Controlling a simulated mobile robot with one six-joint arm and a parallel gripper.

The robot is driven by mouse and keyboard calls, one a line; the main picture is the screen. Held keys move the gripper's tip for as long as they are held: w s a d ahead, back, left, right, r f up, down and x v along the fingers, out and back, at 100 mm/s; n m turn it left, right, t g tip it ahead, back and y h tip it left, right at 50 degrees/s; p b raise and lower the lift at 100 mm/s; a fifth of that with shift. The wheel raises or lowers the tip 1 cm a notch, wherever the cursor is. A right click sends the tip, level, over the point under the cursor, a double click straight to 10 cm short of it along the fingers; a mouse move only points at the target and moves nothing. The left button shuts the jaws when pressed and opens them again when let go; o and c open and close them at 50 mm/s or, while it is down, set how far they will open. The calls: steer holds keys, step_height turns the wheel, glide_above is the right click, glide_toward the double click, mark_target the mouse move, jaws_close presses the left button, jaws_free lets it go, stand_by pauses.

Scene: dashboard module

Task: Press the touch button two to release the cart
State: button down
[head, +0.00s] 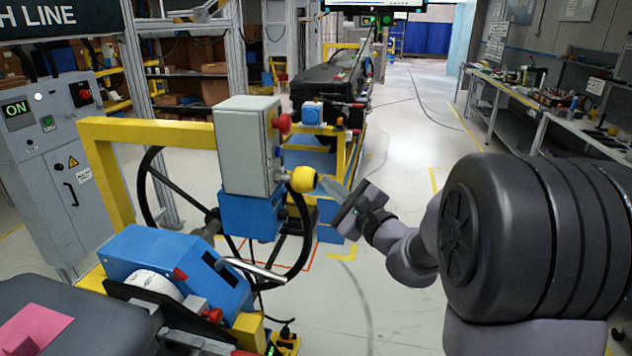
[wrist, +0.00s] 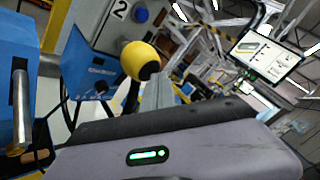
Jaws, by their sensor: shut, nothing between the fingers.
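A grey control box (head: 243,150) stands on a blue housing in the head view. A yellow rounded button (head: 303,179) sticks out from its right side. In the wrist view the yellow button (wrist: 138,58) has a dark end, and a label "2" (wrist: 119,9) is on the grey panel beside a blue button (wrist: 141,15). My gripper (head: 324,183) is shut and empty, its tips just right of the yellow button. I cannot tell whether they touch it. In the wrist view my gripper's fingers (wrist: 165,90) reach toward the button's dark end.
A red button (head: 283,124) sits on the box above the yellow one. A black handwheel (head: 302,240) and a metal lever (head: 255,269) are below. A yellow frame (head: 150,132) is at left. The floor beyond my arm is mostly open; a workbench lines the right.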

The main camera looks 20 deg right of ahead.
steer(key=shift+w+a, duration=0.2)
steer(key=shift+a, duration=0.1)
stand_by(0.4)
steer(key=shift+s+d+b, duration=0.35)
steer(key=shift+s+d, duration=0.1)
steer(key=shift+d, duration=0.2)
steer(key=s+d, duration=0.2)
steer(key=d+b, duration=0.1)
steer(key=d, duration=0.1)
steer(key=shift+s+d, duration=0.1)
steer(key=shift+s, duration=0.3)
stand_by(0.8)
